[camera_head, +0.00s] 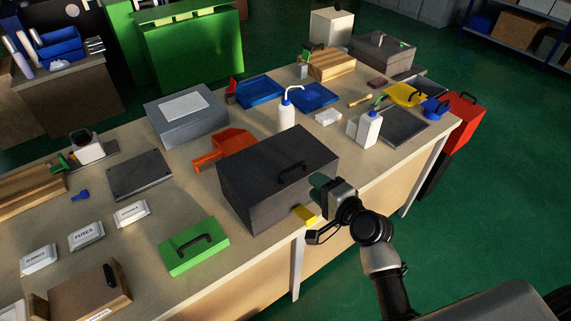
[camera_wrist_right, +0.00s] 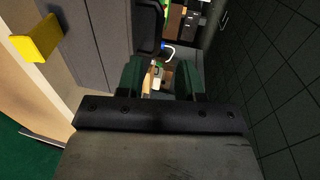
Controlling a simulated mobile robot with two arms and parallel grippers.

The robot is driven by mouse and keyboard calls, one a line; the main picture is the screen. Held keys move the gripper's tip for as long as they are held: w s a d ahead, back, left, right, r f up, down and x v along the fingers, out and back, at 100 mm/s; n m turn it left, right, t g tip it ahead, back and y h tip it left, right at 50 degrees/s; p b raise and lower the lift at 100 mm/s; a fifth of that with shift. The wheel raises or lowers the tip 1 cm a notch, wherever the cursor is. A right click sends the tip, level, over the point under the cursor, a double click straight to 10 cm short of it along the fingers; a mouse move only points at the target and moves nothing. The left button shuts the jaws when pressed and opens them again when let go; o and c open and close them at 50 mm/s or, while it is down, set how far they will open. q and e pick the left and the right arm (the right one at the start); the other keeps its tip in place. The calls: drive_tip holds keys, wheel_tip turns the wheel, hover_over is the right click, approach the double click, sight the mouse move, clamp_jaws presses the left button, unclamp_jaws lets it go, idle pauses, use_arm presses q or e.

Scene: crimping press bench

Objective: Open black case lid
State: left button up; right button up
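The black case (camera_head: 243,165) stands on the bench near its front edge, and its lid looks shut. A black handle (camera_head: 293,172) is on the case, and a yellow tab (camera_head: 304,214) sticks out low at its front right. In the right wrist view, the case's dark grey side (camera_wrist_right: 85,45) fills the left, with the yellow tab (camera_wrist_right: 36,38) and the handle (camera_wrist_right: 148,28) also showing. My right gripper (camera_head: 318,187) is just right of the case, close to the handle. Its two green fingers (camera_wrist_right: 162,78) are apart with nothing held between them. My left gripper is out of view.
A green case (camera_head: 193,246) lies left of the black case. The bench's front edge (camera_head: 345,192) runs beside my right arm, with open green floor beyond.

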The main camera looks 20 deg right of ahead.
sight(293, 167)
drive_tip(key=x, duration=1)
drive_tip(key=shift+w+d+f+p, duration=0.15)
drive_tip(key=shift+w+p, duration=0.1)
drive_tip(key=shift+p, duration=0.15)
clamp_jaws()
